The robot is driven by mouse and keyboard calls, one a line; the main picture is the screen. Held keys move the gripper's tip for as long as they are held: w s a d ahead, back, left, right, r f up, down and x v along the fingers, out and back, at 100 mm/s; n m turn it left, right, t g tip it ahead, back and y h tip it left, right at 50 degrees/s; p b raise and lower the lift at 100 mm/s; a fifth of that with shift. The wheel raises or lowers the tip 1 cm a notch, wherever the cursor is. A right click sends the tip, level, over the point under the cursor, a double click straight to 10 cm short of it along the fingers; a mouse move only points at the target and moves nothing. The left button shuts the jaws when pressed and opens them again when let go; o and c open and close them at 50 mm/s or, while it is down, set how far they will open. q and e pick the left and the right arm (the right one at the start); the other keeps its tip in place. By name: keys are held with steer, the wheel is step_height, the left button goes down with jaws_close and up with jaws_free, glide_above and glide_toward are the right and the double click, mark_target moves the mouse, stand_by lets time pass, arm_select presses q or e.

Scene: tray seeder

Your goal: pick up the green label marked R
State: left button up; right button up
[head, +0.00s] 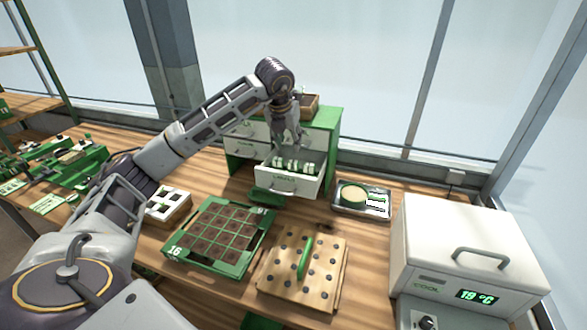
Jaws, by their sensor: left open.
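A green drawer cabinet (333,122) with white drawer fronts stands at the back middle of the bench. Its lower right drawer (290,186) is pulled open. Several green and white labels (309,168) stand in a row inside it. The letters on them are too small to read, so I cannot tell which is marked R. My left gripper (291,148) is open and points down over the open drawer, just above or among the labels. It hides part of the row, and I cannot tell whether it touches a label. My right gripper is not in view.
A green seed tray (180,249) with soil cells and a wooden dibber board (262,283) lie in front of the drawer. A metal tray (345,211) with a round dish is to the right. A white cooler box (440,225) stands at far right.

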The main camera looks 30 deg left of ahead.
mark_target(293, 161)
arm_select(q)
steer(key=x, duration=0.6)
steer(key=shift+r, duration=0.1)
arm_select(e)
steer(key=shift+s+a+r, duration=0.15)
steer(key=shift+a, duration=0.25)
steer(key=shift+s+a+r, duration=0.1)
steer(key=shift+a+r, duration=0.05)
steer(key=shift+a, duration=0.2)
arm_select(q)
steer(key=shift+p, duration=0.3)
